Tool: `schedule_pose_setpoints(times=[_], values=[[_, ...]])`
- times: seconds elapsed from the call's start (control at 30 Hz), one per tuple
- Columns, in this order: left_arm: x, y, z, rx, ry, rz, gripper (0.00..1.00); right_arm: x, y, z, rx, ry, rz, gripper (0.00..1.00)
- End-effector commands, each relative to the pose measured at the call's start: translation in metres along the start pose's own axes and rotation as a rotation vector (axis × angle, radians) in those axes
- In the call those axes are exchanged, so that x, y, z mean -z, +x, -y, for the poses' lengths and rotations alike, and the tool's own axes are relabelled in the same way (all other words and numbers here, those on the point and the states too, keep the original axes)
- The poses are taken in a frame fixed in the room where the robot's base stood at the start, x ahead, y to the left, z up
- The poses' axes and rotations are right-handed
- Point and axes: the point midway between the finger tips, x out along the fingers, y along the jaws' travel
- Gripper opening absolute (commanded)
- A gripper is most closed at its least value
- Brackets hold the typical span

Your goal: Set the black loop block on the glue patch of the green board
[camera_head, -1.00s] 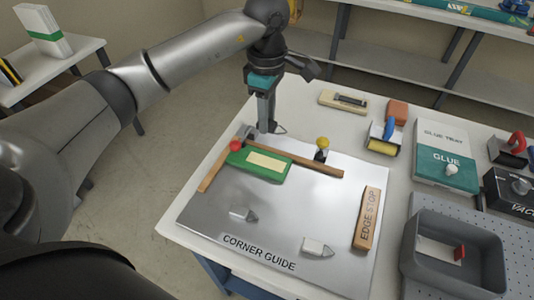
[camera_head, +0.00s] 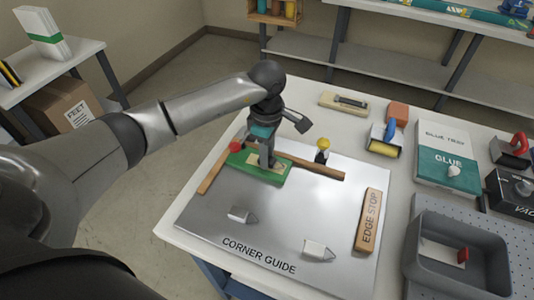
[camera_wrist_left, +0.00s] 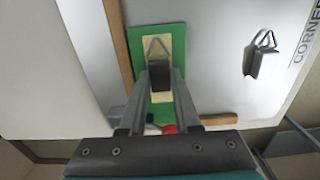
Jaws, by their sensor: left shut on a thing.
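The green board (camera_head: 240,160) lies against the wooden strips at the far left corner of the metal plate, with a pale yellow glue patch (camera_head: 254,158) on top. It also shows in the left wrist view (camera_wrist_left: 176,32). My left gripper (camera_head: 266,163) points down over the patch and covers part of it. In the wrist view a triangular loop (camera_wrist_left: 157,47) shows at the fingertips, over the patch. I cannot tell whether the block touches the patch. My right gripper is not in view.
A red knob (camera_head: 235,147) and a yellow-topped knob (camera_head: 323,144) stand by the wooden strips (camera_head: 311,167).

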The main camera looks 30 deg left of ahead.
Motion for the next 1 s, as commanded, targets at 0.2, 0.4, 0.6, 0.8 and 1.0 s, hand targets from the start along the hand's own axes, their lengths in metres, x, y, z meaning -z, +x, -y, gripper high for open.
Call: schedule_pose_setpoints(times=[0.2, 0.4, 0.6, 0.8, 1.0], values=[[0.0, 0.003, 0.0, 0.0, 0.0, -0.001, 0.37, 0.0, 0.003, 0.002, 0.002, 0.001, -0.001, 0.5], [0.0, 0.003, 0.0, 0.0, 0.0, -0.001, 0.59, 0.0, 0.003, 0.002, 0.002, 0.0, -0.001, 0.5], [0.0, 0.003, 0.0, 0.0, 0.0, -0.001, 0.61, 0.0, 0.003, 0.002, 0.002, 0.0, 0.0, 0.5], [0.0, -0.005, -0.001, -0.002, 0.0, 0.0, 0.61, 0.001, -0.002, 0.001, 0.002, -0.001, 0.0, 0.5], [0.0, -0.045, -0.002, -0.006, 0.001, 0.0, 0.61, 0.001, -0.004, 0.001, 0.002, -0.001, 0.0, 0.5]])
